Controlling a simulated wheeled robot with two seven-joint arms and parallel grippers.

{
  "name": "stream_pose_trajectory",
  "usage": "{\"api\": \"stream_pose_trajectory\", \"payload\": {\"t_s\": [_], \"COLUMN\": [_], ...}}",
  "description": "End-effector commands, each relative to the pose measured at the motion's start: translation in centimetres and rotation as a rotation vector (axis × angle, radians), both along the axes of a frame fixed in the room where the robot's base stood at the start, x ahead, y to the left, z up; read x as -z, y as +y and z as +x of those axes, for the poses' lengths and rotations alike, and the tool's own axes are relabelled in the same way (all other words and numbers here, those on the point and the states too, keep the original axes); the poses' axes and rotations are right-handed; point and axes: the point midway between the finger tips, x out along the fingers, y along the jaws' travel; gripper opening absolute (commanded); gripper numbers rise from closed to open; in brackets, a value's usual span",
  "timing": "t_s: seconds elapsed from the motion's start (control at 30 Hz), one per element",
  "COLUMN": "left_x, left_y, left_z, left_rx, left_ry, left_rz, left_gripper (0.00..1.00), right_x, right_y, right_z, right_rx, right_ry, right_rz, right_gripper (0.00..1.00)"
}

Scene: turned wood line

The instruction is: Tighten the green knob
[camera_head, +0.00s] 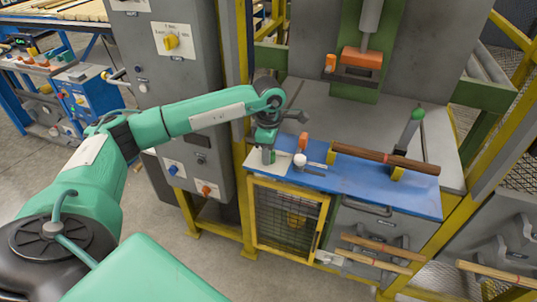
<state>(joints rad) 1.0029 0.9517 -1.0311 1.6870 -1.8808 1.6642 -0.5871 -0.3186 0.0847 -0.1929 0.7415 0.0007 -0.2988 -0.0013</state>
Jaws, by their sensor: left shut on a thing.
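My left gripper (268,156) points down at the left end of the blue bench top and is shut on a small green knob (282,154). The knob is mostly hidden by the fingers, with a dark green bit showing at their right side. A grey lever with a green ball tip (418,113) stands tilted at the right end of the bench, well apart from the gripper. My right gripper is not in view.
On the blue bench top (350,187), a white knob (300,160) and an orange one (303,141) stand close right of the gripper. A brown wooden spindle (385,158) lies across two yellow supports. A grey control cabinet (180,100) stands behind my left arm.

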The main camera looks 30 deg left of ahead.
Motion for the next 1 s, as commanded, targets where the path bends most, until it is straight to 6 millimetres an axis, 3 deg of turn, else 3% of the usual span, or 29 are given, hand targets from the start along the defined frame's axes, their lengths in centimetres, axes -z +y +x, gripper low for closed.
{"api": "stream_pose_trajectory", "payload": {"t_s": [0.5, 0.53, 0.63, 1.0], "left_x": [-0.09, -0.09, -0.08, -0.57], "left_y": [-0.05, -0.05, -0.04, -0.02], "left_z": [0.03, 0.03, 0.03, 0.05], "left_rx": [0.02, 0.02, 0.02, 0.018], "left_ry": [-0.002, -0.002, -0.001, -0.001], "left_rz": [-0.002, -0.002, -0.001, -0.001], "left_gripper": [0.14, 0.41, 0.59, 0.59], "right_x": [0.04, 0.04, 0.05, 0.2], "right_y": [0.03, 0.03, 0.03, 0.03], "right_z": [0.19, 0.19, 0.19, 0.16], "right_rx": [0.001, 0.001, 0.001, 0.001], "right_ry": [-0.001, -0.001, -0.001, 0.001], "right_rz": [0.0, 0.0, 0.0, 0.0], "right_gripper": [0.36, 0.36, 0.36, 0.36]}}
